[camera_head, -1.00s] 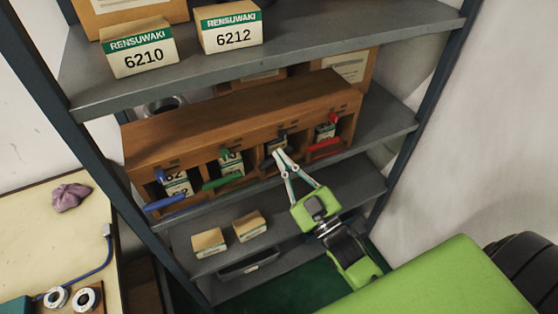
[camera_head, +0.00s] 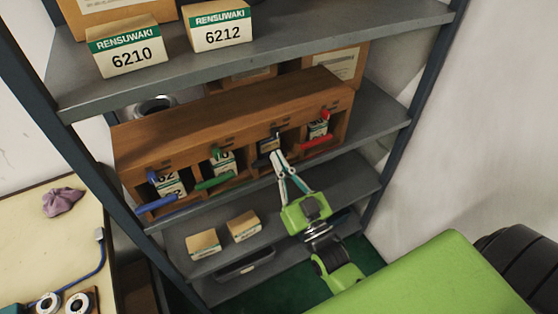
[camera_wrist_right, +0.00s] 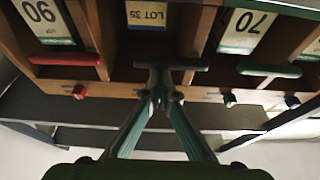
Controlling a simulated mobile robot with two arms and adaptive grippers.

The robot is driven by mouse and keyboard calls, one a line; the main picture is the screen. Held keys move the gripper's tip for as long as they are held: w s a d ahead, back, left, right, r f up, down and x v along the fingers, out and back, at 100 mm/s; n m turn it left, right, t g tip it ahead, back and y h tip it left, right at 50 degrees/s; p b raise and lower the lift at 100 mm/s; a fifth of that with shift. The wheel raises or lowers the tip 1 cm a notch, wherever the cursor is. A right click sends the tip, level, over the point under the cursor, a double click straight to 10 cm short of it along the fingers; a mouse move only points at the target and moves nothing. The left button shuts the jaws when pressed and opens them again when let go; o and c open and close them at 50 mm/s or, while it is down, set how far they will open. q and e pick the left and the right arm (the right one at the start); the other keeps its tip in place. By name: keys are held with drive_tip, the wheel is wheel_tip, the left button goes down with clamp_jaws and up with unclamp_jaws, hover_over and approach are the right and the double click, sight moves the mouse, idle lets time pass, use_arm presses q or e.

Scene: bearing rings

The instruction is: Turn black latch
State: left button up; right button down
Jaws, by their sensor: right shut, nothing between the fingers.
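A wooden cabinet (camera_head: 230,112) on the shelf has a row of open compartments, each with a coloured latch at its top. The small black latch (camera_head: 276,134) is above the compartment with a dark bar (camera_wrist_right: 172,64). My right gripper (camera_head: 275,155) is shut and empty, its fingertips at the front of that compartment, just below the latch in the head view. In the upside-down right wrist view, the fingertips (camera_wrist_right: 158,82) overlap the dark bar and hide the black latch area. I cannot tell if they touch it. My left gripper is out of view.
The red latch (camera_head: 325,114) and green latch (camera_head: 216,152) flank the black one; the blue latch (camera_head: 152,175) is at the left end. Red (camera_head: 317,142) and green (camera_head: 214,180) bars stick out close by. A shelf (camera_head: 95,90) with boxes lies above.

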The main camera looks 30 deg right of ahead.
drive_tip(key=shift+s, duration=0.1)
drive_tip(key=v, duration=1.2)
drive_tip(key=s+a+f+g, duration=0.15)
drive_tip(key=f+g, duration=0.25)
drive_tip(key=f, duration=0.8)
drive_tip(key=s+f+n+g, duration=0.1)
drive_tip(key=s+f+g, duration=0.2)
drive_tip(key=f, duration=1)
drive_tip(key=s+a+f+g, duration=0.15)
drive_tip(key=f+g, duration=0.25)
drive_tip(key=f, duration=0.8)
drive_tip(key=s+d+f+g, duration=0.1)
drive_tip(key=s+f+g, duration=0.4)
drive_tip(key=s+f, duration=0.3)
drive_tip(key=s+d+f+n+g, duration=0.1)
drive_tip(key=s+f+g, duration=0.3)
drive_tip(key=s+f, duration=0.5)
drive_tip(key=s+d, duration=0.1)
drive_tip(key=s, duration=0.7)
drive_tip(key=shift+d+f+g+h, duration=0.25)
drive_tip(key=shift+g+h, duration=0.15)
